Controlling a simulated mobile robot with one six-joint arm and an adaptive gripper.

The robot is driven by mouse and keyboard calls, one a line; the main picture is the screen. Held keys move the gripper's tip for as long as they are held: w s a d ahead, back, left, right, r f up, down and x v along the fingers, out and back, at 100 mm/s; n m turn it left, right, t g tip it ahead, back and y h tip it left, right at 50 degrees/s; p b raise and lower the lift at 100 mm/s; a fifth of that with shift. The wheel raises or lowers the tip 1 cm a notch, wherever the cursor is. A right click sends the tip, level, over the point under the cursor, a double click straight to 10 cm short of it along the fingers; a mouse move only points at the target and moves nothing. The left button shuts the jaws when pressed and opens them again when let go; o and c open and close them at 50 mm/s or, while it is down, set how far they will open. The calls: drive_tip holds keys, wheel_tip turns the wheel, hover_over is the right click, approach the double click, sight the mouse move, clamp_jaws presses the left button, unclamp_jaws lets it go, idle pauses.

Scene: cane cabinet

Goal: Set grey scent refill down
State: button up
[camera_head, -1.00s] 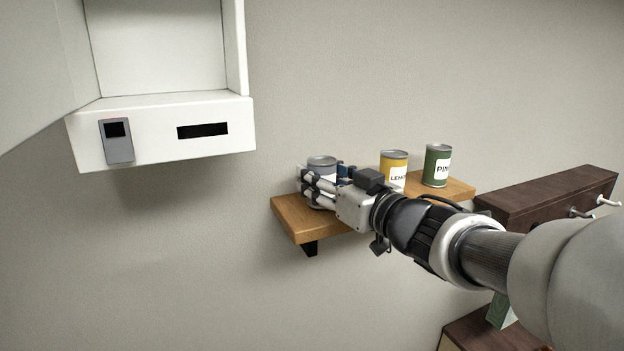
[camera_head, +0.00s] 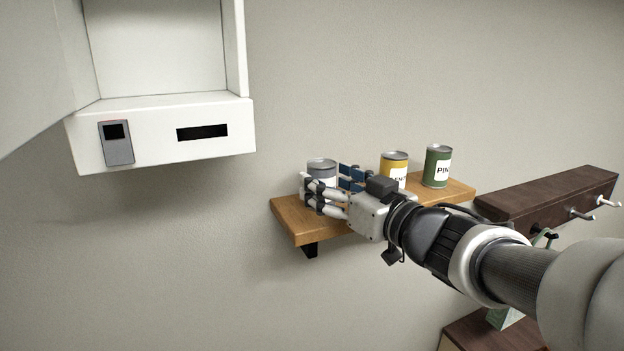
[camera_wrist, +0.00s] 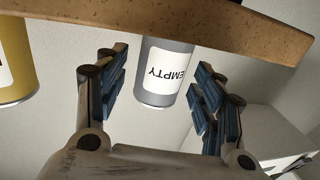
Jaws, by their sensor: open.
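The grey scent refill (camera_head: 321,170) is a grey can standing at the left end of the wooden shelf (camera_head: 291,222). In the wrist view the grey refill (camera_wrist: 167,72) shows upside down, with a white label reading "EMPTY". My gripper (camera_head: 327,184) is open in front of the can, at the shelf's front side. In the wrist view my gripper's blue-padded fingers (camera_wrist: 160,88) are spread wide, with the can between and beyond them and gaps on both sides. The fingers hide the lower part of the can in the head view.
A yellow can (camera_head: 394,165) and a green can (camera_head: 437,167) stand further right on the shelf. A white cabinet (camera_head: 160,132) with an open door hangs at upper left. A dark wooden rack with pegs (camera_head: 548,200) is at right.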

drive_tip(key=v, duration=0.9)
drive_tip(key=d+m+t+h, duration=0.2)
drive_tip(key=d+m+h, duration=0.3)
drive_tip(key=d+h, duration=0.35)
drive_tip(key=s+d+f+m+g+h, duration=0.3)
drive_tip(key=s+d+f+g+h, duration=0.15)
drive_tip(key=f, duration=0.35)
drive_tip(key=s+a+f+g+y, duration=0.1)
drive_tip(key=s+a+f+g, duration=0.1)
drive_tip(key=s+f, duration=0.2)
drive_tip(key=s+a+f+g+y, duration=0.1)
drive_tip(key=s+a+f+g, duration=0.2)
drive_tip(key=s, duration=0.5)
drive_tip(key=s+a+f+n+g+y, duration=0.1)
drive_tip(key=s+a+f+g, duration=0.2)
drive_tip(key=s+f, duration=0.2)
drive_tip(key=shift+s+f+p, duration=0.3)
drive_tip(key=shift+s+p, duration=0.1)
drive_tip(key=shift+s, duration=0.35)
drive_tip(key=shift+f, duration=0.1)
wheel_tip(320, 180, down, 12)
drive_tip(key=b, duration=1.2)
